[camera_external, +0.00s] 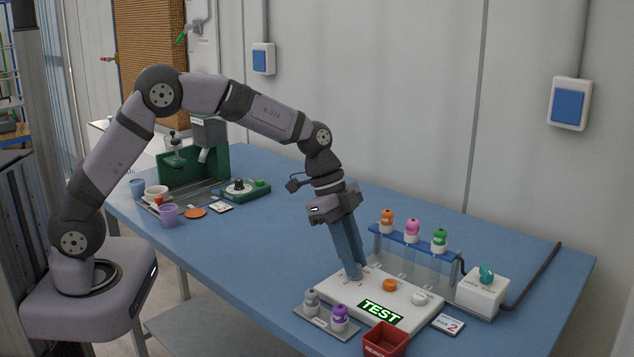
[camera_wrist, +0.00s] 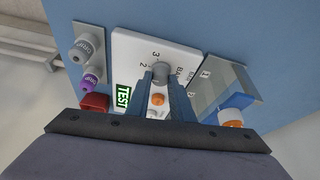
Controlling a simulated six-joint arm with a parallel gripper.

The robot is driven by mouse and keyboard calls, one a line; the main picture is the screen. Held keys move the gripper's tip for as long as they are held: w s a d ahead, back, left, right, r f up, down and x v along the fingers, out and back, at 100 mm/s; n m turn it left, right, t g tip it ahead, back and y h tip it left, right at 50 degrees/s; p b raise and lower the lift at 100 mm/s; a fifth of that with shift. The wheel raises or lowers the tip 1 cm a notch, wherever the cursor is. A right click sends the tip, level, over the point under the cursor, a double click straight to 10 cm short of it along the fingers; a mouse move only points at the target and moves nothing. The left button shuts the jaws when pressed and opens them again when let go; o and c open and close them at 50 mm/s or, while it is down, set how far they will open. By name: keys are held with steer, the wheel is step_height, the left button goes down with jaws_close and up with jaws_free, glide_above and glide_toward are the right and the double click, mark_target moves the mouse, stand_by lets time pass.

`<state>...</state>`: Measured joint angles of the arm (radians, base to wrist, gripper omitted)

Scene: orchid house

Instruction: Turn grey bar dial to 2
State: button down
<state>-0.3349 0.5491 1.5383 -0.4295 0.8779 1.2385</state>
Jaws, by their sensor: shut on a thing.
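The grey bar dial (camera_wrist: 161,70) sits on a white panel (camera_external: 337,291), with the marks 3 and 2 beside it in the wrist view and the letters BAR on its other side. My gripper (camera_external: 354,274) points down at the panel. In the wrist view my gripper (camera_wrist: 160,79) has its two blue fingers shut on the dial from either side. In the external view the fingers mostly hide the dial. I cannot tell which mark the dial points to.
The panel also bears an orange knob (camera_external: 390,285), a white knob (camera_external: 419,298) and a lit green TEST display (camera_external: 380,311). A blue rack (camera_external: 412,239) with capped tubes stands behind. Two capped bottles, a red bin (camera_external: 385,341) and a card reading 2 (camera_external: 449,324) lie around it.

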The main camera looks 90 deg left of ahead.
steer(key=c, duration=1.6)
jaws_free()
steer(key=shift+o, duration=0.2)
steer(key=v, duration=0.7)
steer(key=shift+r+b, duration=0.2)
steer(key=shift+b, duration=0.25)
steer(key=shift+s, duration=0.15)
steer(key=s+d+f+n+g+y+p, duration=0.1)
steer(key=s+d+n+p, duration=0.2)
steer(key=s, duration=1)
steer(key=s+d+f+n+g+y+p, duration=0.1)
steer(key=s+d+n+p, duration=0.3)
steer(key=s, duration=1)
steer(key=d+g+p, duration=0.1)
steer(key=d+p, duration=0.1)
steer(key=d, duration=0.2)
steer(key=shift+f+n+y, duration=0.25)
steer(key=shift+n+y, duration=0.05)
steer(key=shift+y, duration=0.1)
